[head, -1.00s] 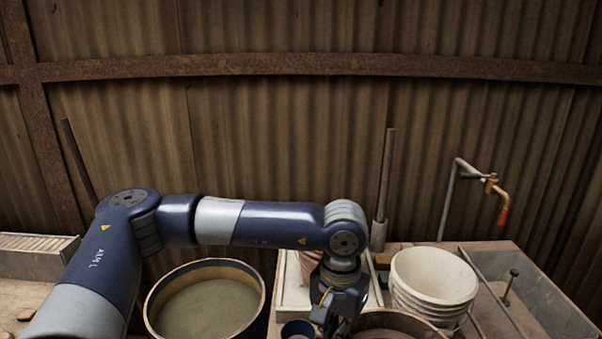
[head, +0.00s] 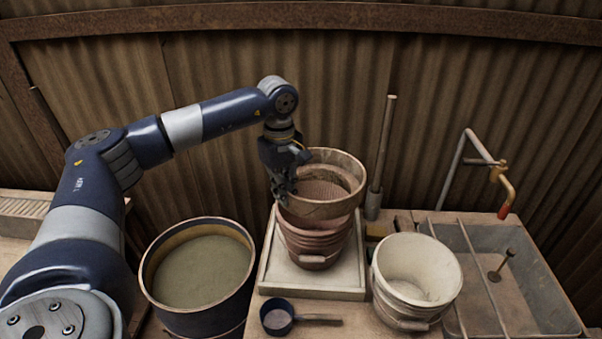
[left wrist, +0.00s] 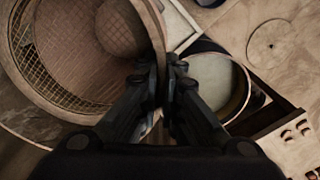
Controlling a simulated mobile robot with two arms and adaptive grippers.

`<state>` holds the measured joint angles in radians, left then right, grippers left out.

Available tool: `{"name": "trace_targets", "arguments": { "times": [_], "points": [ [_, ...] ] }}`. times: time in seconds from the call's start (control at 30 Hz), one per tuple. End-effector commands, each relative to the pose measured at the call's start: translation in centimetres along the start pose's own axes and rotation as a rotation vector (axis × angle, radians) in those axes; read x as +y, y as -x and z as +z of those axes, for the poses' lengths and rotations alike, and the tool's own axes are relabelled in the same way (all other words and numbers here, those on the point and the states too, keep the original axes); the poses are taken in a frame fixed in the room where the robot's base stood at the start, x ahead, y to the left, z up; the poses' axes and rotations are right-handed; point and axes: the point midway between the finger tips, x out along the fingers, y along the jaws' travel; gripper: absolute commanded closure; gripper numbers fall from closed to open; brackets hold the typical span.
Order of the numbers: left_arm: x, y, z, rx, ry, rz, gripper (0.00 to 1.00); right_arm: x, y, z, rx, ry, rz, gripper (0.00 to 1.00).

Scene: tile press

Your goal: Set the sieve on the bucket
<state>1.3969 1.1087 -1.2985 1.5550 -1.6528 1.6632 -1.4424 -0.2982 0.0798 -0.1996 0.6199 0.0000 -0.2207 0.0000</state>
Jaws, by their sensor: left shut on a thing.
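The sieve (head: 322,209), a round wooden hoop with a mesh, is over a reddish-brown bucket (head: 316,246) in the head view. My left gripper (head: 284,196) is shut on the left side of its rim, pointing down. The sieve looks slightly tilted, and I cannot tell whether it touches the bucket. The left wrist view shows the fingers (left wrist: 165,88) pinching the rim, with the mesh (left wrist: 80,45) at the upper left. A white bucket (head: 414,309) stands to the right, open and empty-looking. My right gripper is not in view.
The reddish-brown bucket stands in a pale tray (head: 272,282). A dark tub of grey-green slurry (head: 203,271) is at left. A small dark-blue dipper (head: 277,317) lies in front. A pole (head: 384,150) stands behind; a basin (head: 530,283) and tap (head: 498,175) are at right.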

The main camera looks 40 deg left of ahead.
Motion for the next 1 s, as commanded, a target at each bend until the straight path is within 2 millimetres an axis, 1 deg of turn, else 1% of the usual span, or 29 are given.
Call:
{"name": "trace_targets", "arguments": {
  "times": [0.03,0.27,0.8,1.0],
  "points": [
    [-0.1,0.1,-0.3,0.001,0.012,0.001,1.0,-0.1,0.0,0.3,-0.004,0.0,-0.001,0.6],
    [-0.2,-0.5,-0.4,0.001,0.016,0.0,1.0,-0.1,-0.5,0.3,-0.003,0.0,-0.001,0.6],
    [-0.2,-4.4,-0.3,0.001,0.014,0.001,1.0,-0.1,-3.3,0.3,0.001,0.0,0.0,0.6],
    [-0.2,-4.9,-0.3,0.001,0.013,0.002,1.0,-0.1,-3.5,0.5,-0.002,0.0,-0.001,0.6]
  ]
}}
